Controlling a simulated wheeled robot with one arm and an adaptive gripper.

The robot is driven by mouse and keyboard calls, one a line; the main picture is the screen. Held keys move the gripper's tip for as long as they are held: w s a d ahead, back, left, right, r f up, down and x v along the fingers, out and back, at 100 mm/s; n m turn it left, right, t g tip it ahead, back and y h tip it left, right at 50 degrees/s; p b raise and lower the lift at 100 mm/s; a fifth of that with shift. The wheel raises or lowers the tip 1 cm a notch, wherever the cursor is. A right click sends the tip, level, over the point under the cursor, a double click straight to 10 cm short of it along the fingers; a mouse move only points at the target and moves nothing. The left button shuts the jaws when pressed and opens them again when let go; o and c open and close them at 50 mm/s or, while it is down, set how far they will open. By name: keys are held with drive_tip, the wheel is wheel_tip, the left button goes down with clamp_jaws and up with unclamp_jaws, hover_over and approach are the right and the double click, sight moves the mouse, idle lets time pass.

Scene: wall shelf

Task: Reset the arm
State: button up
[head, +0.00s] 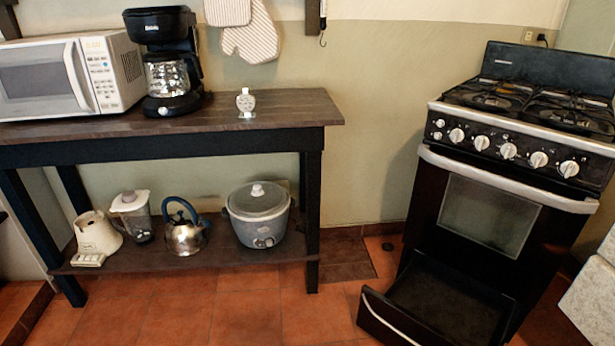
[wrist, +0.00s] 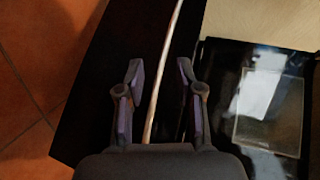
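My gripper (wrist: 160,85) shows only in the wrist view. Its two fingers are spread apart with nothing clamped between them. A thin pale bar (wrist: 162,75) runs lengthwise through the gap in that picture; it looks like the drawer handle of the stove, and its distance from the fingers is unclear. The black stove (head: 490,200) stands at the right in the head view, with its bottom drawer (head: 445,305) pulled out. The oven door is shut, and its window also seems to show in the wrist view (wrist: 270,108). My arm is not visible in the head view.
A dark wooden shelf table (head: 300,105) at the left holds a microwave (head: 50,80), a coffee maker (head: 165,65) and a small white timer (head: 245,103). A rice cooker (head: 258,215), kettle (head: 184,232) and blender stand below. Tiled floor (head: 240,315) lies clear in front.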

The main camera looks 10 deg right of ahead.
drive_tip(key=w+d+r+n+g+p, duration=0.1)
drive_tip(key=d+r+n+g+p, duration=0.15)
drive_tip(key=r, duration=0.25)
drive_tip(key=w+d+r+n+g+h+p, duration=0.1)
drive_tip(key=d+r+n+g+p, duration=0.15)
drive_tip(key=r, duration=0.25)
drive_tip(key=w+d+r+n+g+p, duration=0.1)
drive_tip(key=d+r+n+g+p, duration=0.1)
drive_tip(key=r+n+g+p, duration=0.3)
drive_tip(key=a+r+n+g+h+p, duration=0.1)
drive_tip(key=a+r+h+p, duration=0.15)
drive_tip(key=r, duration=0.85)
drive_tip(key=a+r+g+h+p, duration=0.1)
drive_tip(key=r+p, duration=0.3)
drive_tip(key=r, duration=0.8)
drive_tip(key=s+a+r+n+g+p, duration=0.1)
drive_tip(key=s+a+r+p, duration=0.2)
drive_tip(key=a+r, duration=0.45)
drive_tip(key=s+a+r+n+g+p, duration=0.1)
drive_tip(key=s+a+r+p, duration=0.25)
drive_tip(key=r, duration=0.65)
drive_tip(key=s+a+r+n+g+y+p, duration=0.2)
drive_tip(key=s+a+r+p, duration=0.4)
drive_tip(key=s+a+r, duration=0.9)
drive_tip(key=shift+s+a+r+n+y, duration=0.15)
drive_tip(key=shift+s+a+n+y, duration=0.45)
drive_tip(key=shift+a, duration=0.55)
